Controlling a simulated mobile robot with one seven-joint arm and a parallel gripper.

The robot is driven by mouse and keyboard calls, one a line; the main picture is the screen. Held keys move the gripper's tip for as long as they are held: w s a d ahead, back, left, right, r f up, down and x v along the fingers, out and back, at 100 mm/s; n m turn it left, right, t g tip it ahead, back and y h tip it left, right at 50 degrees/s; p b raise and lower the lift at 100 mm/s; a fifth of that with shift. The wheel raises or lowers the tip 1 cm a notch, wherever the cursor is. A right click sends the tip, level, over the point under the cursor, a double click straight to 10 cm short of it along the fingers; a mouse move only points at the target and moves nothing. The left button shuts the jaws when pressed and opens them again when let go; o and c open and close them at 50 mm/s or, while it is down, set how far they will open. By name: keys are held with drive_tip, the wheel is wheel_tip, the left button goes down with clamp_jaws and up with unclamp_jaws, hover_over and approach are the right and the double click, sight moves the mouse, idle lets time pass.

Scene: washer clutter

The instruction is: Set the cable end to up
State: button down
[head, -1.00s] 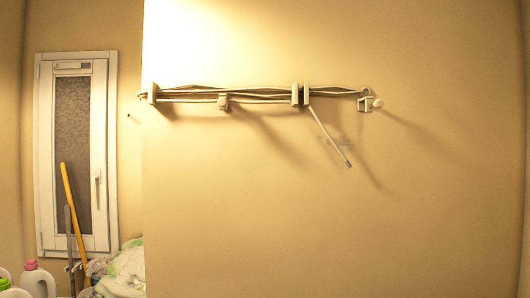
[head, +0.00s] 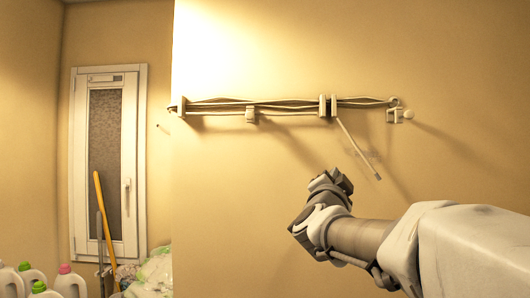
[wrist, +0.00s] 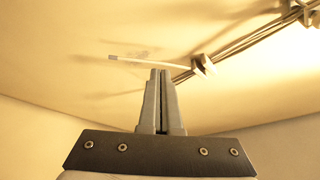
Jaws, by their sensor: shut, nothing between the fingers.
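The cable end (head: 377,176) is the tip of a thin pale cable (head: 357,148) that hangs slanting down and right from a clip on the wall. In the wrist view, the cable end (wrist: 113,57) shows as a small grey tip left of the fingertips, with the pale cable (wrist: 150,63) running right to the clip. My gripper (head: 334,180) is in front of the wall, left of and slightly below the cable end in the head view. The wrist view shows its fingers (wrist: 160,72) together with nothing between them. I cannot tell whether it touches the cable.
A bundle of cables (head: 285,102) runs along the wall through clips (head: 328,106), with a bracket (head: 394,116) at its right end. A window (head: 108,165), yellow pole (head: 104,212), bottles (head: 68,282) and cloth (head: 155,270) are at left. The wall below the cables is otherwise bare.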

drive_tip(key=d+r+m+g+h, duration=0.1)
drive_tip(key=d+m+h, duration=0.1)
drive_tip(key=m+h, duration=0.1)
drive_tip(key=p, duration=0.5)
approach(358, 148)
drive_tip(key=x, duration=0.6)
drive_tip(key=shift+a, duration=0.1)
drive_tip(key=shift+w+d+r, duration=0.1)
drive_tip(key=shift+w+d, duration=0.15)
drive_tip(key=shift+w, duration=0.15)
